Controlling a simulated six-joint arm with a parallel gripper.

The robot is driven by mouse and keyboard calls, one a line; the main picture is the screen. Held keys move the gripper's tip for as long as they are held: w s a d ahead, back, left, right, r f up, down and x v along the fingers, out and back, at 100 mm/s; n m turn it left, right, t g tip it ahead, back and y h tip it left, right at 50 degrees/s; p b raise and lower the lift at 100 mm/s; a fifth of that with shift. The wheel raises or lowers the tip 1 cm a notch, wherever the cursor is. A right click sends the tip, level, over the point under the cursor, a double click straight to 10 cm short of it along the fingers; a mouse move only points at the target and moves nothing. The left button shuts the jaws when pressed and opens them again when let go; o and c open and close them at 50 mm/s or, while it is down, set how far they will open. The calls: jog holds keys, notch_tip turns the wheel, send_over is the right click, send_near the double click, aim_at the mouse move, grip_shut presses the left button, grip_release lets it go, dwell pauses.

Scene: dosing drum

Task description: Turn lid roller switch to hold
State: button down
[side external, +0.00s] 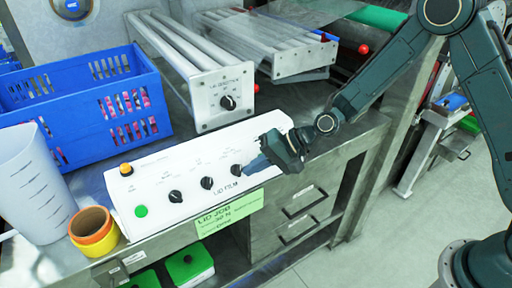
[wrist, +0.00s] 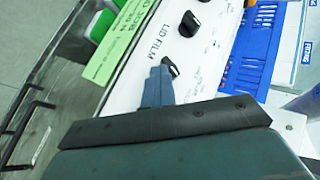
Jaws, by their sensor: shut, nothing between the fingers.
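A white sloped control panel (side external: 150,200) marked "LID FILM" carries a row of three black rotary knobs: left (side external: 175,196), middle (side external: 207,183) and right (side external: 237,170). The small labels above them are too small to read, so I cannot tell which is the lid roller switch. My gripper (side external: 250,165) is shut and empty, its fingers just right of the right knob. In the wrist view, the blue-grey fingers (wrist: 160,72) are right beside that knob (wrist: 171,67), partly hiding it; I cannot tell whether they touch.
An orange button (side external: 126,169) and a green button (side external: 141,211) sit at the panel's left end. Behind it stands a roller unit (side external: 208,88) with another black knob (side external: 228,102). A blue crate (side external: 100,105), a measuring jug (side external: 35,185) and tape rolls (side external: 95,232) stand left.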

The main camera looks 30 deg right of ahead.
jog(key=shift+w+a+r, duration=0.2)
jog(key=shift+a+r, duration=0.15)
jog(key=shift+r, duration=0.4)
jog(key=s+d+r, duration=0.2)
jog(key=s+d, duration=0.4)
jog(key=d, duration=0.5)
jog(key=shift+d+r, duration=0.2)
jog(key=shift+w, duration=0.1)
jog(key=w+a+r+n+g+h, duration=0.3)
jog(key=w+r+n+h, duration=0.1)
jog(key=w+r+n, duration=0.1)
notch_tip(320, 180, up, 2)
jog(key=shift+w+a+r+n+h, duration=0.15)
jog(key=shift+w+r+n+h, duration=0.1)
jog(key=shift+w+n+h, duration=0.2)
jog(key=shift+s+f, duration=0.1)
